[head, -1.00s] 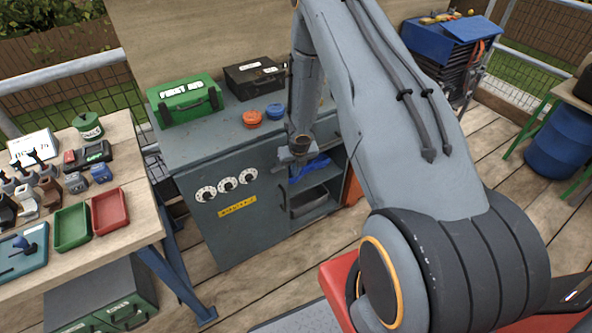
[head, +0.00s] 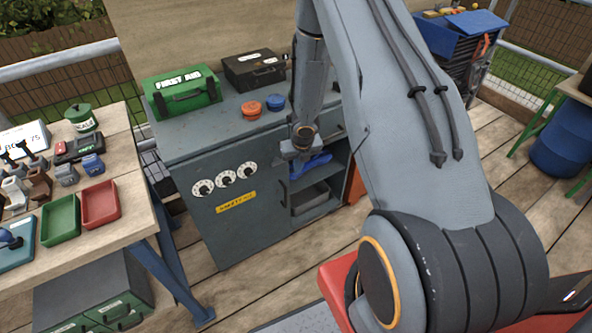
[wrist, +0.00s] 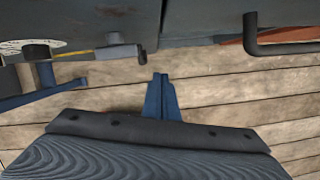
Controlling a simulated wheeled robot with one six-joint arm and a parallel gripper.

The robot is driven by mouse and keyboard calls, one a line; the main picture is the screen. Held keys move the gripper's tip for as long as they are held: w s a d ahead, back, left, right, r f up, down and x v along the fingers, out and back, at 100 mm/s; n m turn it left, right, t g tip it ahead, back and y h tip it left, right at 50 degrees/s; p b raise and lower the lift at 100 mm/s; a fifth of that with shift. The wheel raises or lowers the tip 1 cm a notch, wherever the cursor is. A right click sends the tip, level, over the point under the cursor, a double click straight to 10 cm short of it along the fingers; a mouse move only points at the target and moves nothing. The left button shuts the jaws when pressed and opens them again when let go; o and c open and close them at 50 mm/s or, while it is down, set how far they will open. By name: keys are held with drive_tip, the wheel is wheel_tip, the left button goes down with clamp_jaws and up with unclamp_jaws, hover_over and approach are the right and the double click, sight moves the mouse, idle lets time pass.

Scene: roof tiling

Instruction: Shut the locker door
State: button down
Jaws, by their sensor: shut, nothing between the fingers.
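The grey locker (head: 238,228) stands under a worktop. Its front has dials and a yellow label at left. A dark upright handle (head: 283,193) sits at the left edge of this opening. I cannot tell how the door moves. My gripper (head: 300,155) is in front of the opening's upper part, above and right of that handle. In the wrist view my gripper (wrist: 160,80) has its dark blue fingers together and empty, close to the locker front. Gripper and arm hide part of the opening.
A green first aid box (head: 183,95), a dark case (head: 254,69) and two round pieces stand on the worktop. A workbench (head: 130,222) with trays stands at left. Wooden floor is clear before the locker. A drawer handle (wrist: 285,47) juts out at right in the wrist view.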

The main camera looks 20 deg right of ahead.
drive_tip(key=s+p+v, duration=0.2)
drive_tip(key=p+v, duration=0.3)
drive_tip(key=v, duration=0.5)
drive_tip(key=shift+s+d, duration=0.3)
drive_tip(key=shift+d, duration=0.1)
idle(0.3)
drive_tip(key=s+a+r+m+h+b, duration=0.1)
drive_tip(key=s+a+r+m, duration=0.15)
drive_tip(key=r+m, duration=0.55)
drive_tip(key=s+a+r+m+h+b, duration=0.1)
drive_tip(key=s+r+m, duration=0.2)
drive_tip(key=r+m, duration=0.5)
drive_tip(key=s+a+r+m+y, duration=0.1)
drive_tip(key=s+a+m, duration=0.3)
drive_tip(key=m, duration=0.5)
drive_tip(key=s+a+r+m+g+y, duration=0.1)
drive_tip(key=s+a+r+m, duration=0.3)
drive_tip(key=s+m, duration=0.5)
drive_tip(key=shift+s+a+m+b, duration=0.25)
drive_tip(key=shift+m+b, duration=0.15)
drive_tip(key=shift+b, duration=0.05)
